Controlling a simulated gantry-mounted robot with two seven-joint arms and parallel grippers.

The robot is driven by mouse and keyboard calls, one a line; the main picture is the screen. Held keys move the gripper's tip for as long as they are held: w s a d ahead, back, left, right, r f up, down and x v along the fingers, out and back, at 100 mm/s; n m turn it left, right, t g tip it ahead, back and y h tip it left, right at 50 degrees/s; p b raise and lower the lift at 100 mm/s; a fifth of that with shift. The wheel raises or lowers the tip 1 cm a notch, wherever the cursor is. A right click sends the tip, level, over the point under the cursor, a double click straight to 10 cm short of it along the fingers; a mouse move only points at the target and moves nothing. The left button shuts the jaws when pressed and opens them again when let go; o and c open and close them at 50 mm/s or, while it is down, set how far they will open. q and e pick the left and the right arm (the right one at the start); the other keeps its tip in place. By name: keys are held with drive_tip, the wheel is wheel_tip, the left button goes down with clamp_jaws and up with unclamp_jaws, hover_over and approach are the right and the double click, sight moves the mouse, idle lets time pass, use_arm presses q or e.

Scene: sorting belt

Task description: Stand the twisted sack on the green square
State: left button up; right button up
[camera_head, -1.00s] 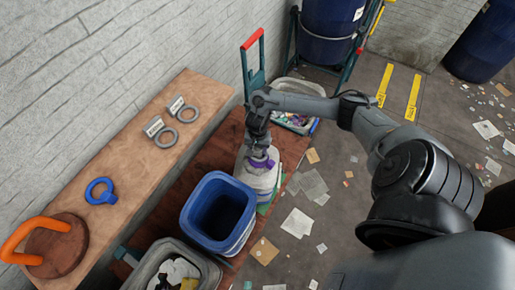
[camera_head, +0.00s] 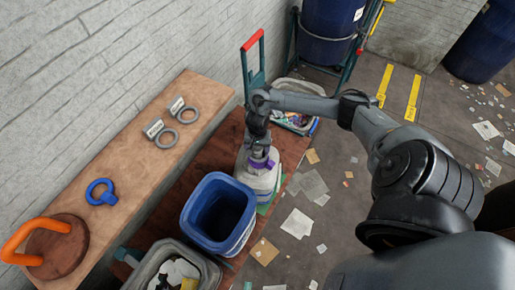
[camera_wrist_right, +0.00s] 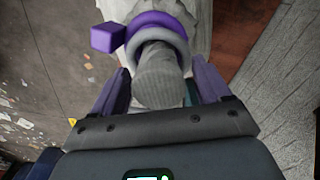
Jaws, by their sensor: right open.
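The pale sack (camera_head: 262,180) stands roughly upright on the red-brown platform, just behind the blue bin. A green patch (camera_head: 265,208), likely the green square, shows at its lower right edge; the sack hides the rest. In the right wrist view the sack's grey twisted neck (camera_wrist_right: 158,80) points toward the camera. A purple ring (camera_wrist_right: 150,20) with a block tag and a grey ring (camera_wrist_right: 178,40) sit around the neck. My right gripper (camera_head: 257,153) is open, its purple fingers (camera_wrist_right: 162,82) on either side of the neck. My left gripper is out of view.
The blue bin (camera_head: 192,212) stands close in front of the sack. A grey tub (camera_head: 150,262) of waste is nearer. The wooden shelf (camera_head: 133,140) at left holds two tagged grey rings and a blue ring (camera_head: 101,192). A red-handled trolley (camera_head: 252,60) stands behind.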

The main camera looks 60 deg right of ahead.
wheel_tip(320, 180, up, 11)
drive_tip(key=p, duration=0.3)
drive_tip(key=shift+f, duration=0.1)
drive_tip(key=shift+a, duration=0.3)
drive_tip(key=w+a+f+n+t+y, duration=0.1)
drive_tip(key=a+f+n, duration=0.15)
drive_tip(key=a, duration=0.45)
drive_tip(key=w+a+f+n+t, duration=0.1)
drive_tip(key=a+n+t, duration=0.1)
drive_tip(key=a+n, duration=0.3)
drive_tip(key=s+a+r+n+t, duration=0.1)
drive_tip(key=a+r+n+t, duration=0.15)
drive_tip(key=a, duration=0.45)
drive_tip(key=a+r+n+t, duration=0.1)
drive_tip(key=a+n, duration=0.2)
drive_tip(key=a, duration=0.5)
drive_tip(key=s+d+r+n+g, duration=0.1)
drive_tip(key=s+r, duration=0.2)
drive_tip(key=s, duration=0.3)
drive_tip(key=s+d+r+n+g, duration=0.1)
drive_tip(key=s+r+n+g, duration=0.1)
drive_tip(key=s, duration=0.4)
drive_tip(key=shift+s+d+r+h+p, duration=0.3)
drive_tip(key=shift+r+h, duration=0.1)
drive_tip(key=shift+r, duration=0.15)
